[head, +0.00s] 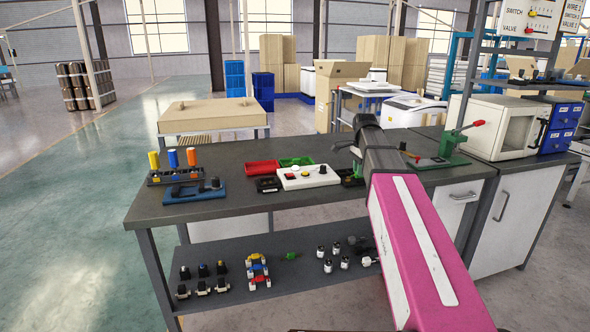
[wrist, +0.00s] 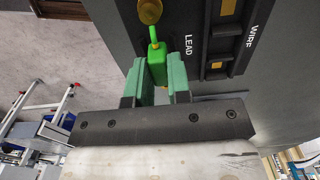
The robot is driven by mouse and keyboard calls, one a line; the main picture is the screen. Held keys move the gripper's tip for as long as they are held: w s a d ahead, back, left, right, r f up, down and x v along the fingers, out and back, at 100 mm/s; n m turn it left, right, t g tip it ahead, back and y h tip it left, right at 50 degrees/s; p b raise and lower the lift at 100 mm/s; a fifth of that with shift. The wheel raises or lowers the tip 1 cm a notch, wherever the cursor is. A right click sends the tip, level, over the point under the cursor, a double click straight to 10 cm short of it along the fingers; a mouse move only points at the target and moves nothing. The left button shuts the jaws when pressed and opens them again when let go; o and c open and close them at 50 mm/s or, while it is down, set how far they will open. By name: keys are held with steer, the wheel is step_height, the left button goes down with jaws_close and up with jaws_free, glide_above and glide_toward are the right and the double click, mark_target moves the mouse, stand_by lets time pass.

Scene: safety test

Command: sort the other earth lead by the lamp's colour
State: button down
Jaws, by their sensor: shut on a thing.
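In the wrist view, my gripper (wrist: 157,72) has its green fingers closed on a small bright green block (wrist: 157,62), which looks like the earth lead. In the head view, a red tray (head: 262,168) and a green tray (head: 296,161) lie behind a white box (head: 308,177) with buttons and a black knob. My gripper's tips are unclear there.
Racked yellow, blue and orange cylinders (head: 173,159) and a blue holder (head: 195,192) stand at the bench's left. A green lever press (head: 446,150) and white oven (head: 506,127) are at right. Several small parts (head: 257,270) lie on the lower shelf.

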steer(key=shift+r, duration=2.8)
